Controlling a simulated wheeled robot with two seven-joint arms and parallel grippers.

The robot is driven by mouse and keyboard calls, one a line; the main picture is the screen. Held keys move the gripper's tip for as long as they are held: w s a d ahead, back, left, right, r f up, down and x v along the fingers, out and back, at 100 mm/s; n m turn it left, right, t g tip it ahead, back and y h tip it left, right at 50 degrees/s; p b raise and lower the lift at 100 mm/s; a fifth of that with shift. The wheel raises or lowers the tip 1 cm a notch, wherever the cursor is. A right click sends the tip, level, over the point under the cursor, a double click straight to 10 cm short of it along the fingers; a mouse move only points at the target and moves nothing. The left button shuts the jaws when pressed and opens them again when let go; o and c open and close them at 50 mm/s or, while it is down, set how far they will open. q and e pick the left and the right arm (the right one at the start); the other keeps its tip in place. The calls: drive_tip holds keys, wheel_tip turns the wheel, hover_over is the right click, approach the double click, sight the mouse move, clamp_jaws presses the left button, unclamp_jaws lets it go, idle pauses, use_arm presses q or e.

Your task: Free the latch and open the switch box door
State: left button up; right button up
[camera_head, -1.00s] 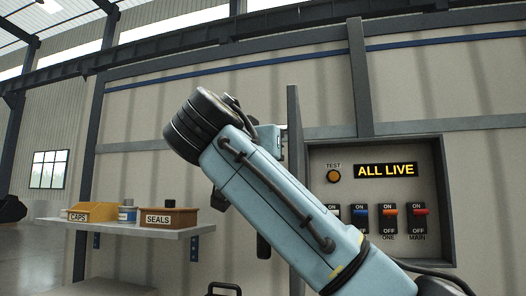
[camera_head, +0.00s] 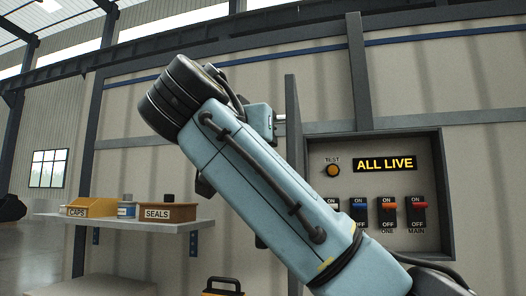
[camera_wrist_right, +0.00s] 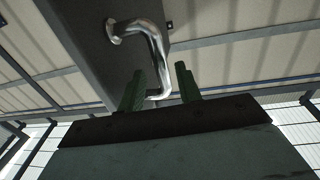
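The switch box (camera_head: 444,190) stands open on the wall. Its grey door (camera_head: 292,110) is swung outward and seen nearly edge-on at the box's left side. Inside are a lit "ALL LIVE" display (camera_head: 385,164), an amber TEST button (camera_head: 333,170) and several switches (camera_head: 388,212). My right arm crosses in front of the door; its gripper is hidden in the head view. In the right wrist view, a bent metal handle (camera_wrist_right: 157,45) stands on the dark door face. No latch is distinguishable.
A wall shelf (camera_head: 150,226) at the left carries a CAPS box (camera_head: 93,207), a SEALS box (camera_head: 168,213) and a small white-and-blue container (camera_head: 127,209). A black case with a yellow part (camera_head: 222,288) stands low in front. My arm covers the box's lower left.

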drive_tip(key=b+v, duration=0.2)
drive_tip(key=v, duration=0.7)
drive_tip(key=shift+s, duration=0.35)
